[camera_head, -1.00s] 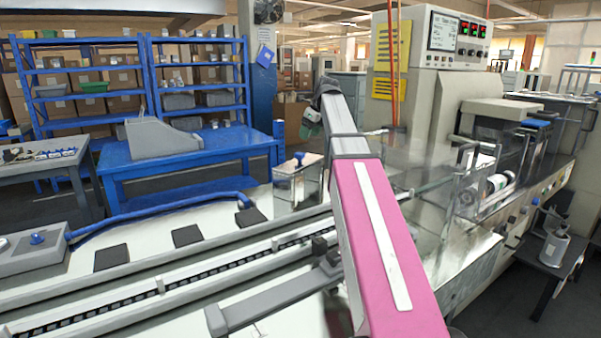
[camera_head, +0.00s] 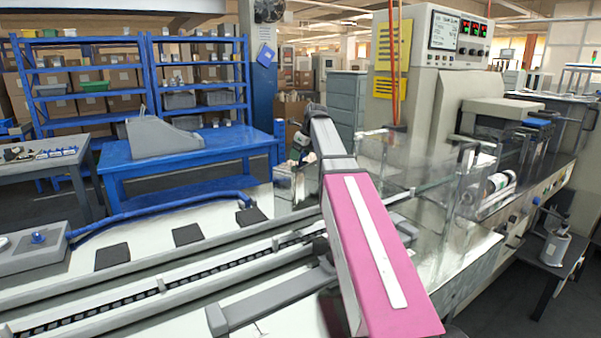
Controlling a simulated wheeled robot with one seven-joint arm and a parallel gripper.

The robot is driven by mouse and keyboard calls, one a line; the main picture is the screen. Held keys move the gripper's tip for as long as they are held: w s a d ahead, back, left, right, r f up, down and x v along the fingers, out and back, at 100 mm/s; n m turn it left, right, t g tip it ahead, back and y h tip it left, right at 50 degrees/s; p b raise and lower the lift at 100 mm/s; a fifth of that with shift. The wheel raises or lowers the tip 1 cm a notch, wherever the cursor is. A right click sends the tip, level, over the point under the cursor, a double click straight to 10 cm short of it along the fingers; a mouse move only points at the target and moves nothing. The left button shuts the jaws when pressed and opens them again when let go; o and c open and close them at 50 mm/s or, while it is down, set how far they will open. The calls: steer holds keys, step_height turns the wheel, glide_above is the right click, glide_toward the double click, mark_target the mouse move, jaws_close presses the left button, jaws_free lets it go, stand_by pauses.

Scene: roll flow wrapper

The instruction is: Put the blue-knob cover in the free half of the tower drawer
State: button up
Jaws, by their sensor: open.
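The blue-knob cover (camera_head: 284,186) is a clear box on the white deck of the machine, just left of my arm. Its knob and right side are hidden by my wrist and gripper. My gripper (camera_head: 297,158) is small in view, right over the cover's top. It is open, and its fingertips are hard to make out. I cannot tell whether they touch the knob. A grey-blue drawer tower (camera_head: 347,98) stands behind the machine. Its upper drawer fronts look shut. Its lower part is hidden, and no drawer inside shows.
Larger clear guards (camera_head: 440,180) stand on the machine right of my arm. The control cabinet (camera_head: 440,80) rises behind them. A conveyor rail (camera_head: 160,285) crosses the front. A blue workbench (camera_head: 190,155) stands at the left, with open floor in front.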

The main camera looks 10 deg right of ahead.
jaws_close()
steer(key=shift+r, duration=0.1)
